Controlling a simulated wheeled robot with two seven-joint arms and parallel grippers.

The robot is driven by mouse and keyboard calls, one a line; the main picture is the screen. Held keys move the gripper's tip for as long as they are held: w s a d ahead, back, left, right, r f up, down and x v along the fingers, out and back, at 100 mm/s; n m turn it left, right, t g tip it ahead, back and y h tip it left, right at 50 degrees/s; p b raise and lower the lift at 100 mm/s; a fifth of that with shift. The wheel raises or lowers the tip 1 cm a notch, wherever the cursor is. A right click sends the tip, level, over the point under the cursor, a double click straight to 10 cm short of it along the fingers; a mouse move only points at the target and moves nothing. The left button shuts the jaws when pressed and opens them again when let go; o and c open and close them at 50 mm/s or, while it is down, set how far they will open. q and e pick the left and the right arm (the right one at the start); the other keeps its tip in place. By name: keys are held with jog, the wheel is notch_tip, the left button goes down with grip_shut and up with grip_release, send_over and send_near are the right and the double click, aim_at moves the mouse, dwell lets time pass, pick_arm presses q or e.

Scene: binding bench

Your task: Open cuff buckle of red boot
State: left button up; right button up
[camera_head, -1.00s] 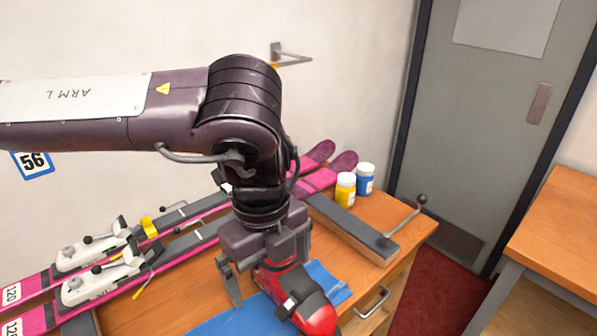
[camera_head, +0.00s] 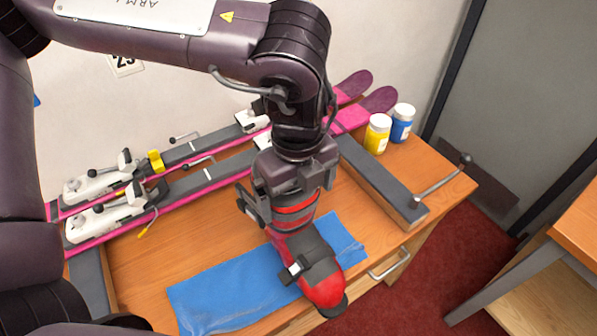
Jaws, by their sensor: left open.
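The red boot (camera_head: 322,287) stands on a blue mat (camera_head: 225,297), its toe pointing to the lower right. Red and dark bands of the cuff (camera_head: 296,215) show just below my left gripper (camera_head: 288,200). The gripper is open and points down over the cuff, one finger on the left and the other on the right. I cannot tell whether the fingers touch the boot. The gripper and wrist hide the cuff's top, and I cannot make out the cuff buckle. My right gripper is not in view.
Pink skis (camera_head: 100,232) with white bindings lie along the bench's back. A yellow jar (camera_head: 377,136) and a blue jar (camera_head: 402,125) stand at the back right. A grey bar (camera_head: 380,183) with a crank handle lies right of the boot. Bare wood (camera_head: 150,262) shows left of the mat.

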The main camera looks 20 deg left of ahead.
pick_arm(q)
jog(key=shift+f, duration=0.85)
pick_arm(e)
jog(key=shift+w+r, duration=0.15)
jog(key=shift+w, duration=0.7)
pick_arm(q)
jog(key=shift+c, duration=0.4)
